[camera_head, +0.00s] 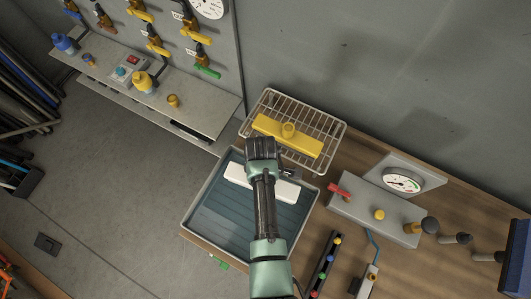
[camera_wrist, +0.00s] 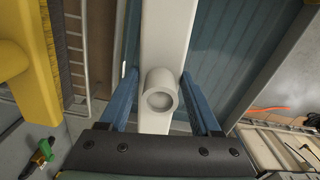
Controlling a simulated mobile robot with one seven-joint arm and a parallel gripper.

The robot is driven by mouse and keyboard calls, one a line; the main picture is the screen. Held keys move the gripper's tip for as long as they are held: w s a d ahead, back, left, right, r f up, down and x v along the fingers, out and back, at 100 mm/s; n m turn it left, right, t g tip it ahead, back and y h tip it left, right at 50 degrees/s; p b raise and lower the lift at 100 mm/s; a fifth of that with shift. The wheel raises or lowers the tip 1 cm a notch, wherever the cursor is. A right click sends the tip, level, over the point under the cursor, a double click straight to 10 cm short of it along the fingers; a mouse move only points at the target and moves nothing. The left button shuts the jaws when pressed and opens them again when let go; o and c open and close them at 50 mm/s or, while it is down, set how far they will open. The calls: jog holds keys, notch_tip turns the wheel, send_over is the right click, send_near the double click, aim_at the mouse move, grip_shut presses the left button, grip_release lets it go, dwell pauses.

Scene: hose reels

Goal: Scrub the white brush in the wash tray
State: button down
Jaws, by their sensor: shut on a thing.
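The white brush (camera_head: 238,175) is a long flat bar over the far end of the wash tray (camera_head: 207,194), which has a pale rim and a ribbed blue floor. My gripper (camera_head: 262,163) reaches over the middle of the brush and hides that part. In the wrist view the white brush (camera_wrist: 162,35) shows a round hollow knob between the two blue fingers of my gripper (camera_wrist: 160,88), which is shut on it. I cannot tell whether the brush's underside touches the tray floor.
A yellow brush (camera_head: 310,145) lies on a wire rack (camera_head: 335,128) just beyond the tray. A grey box with a red lever (camera_head: 340,191) and a gauge (camera_head: 403,180) stand to the right. A dark strip with coloured knobs (camera_head: 324,266) lies right of my arm.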

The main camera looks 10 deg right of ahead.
jog(key=shift+a+r, duration=0.1)
jog(key=shift+r, duration=0.2)
jog(key=shift+r, duration=6)
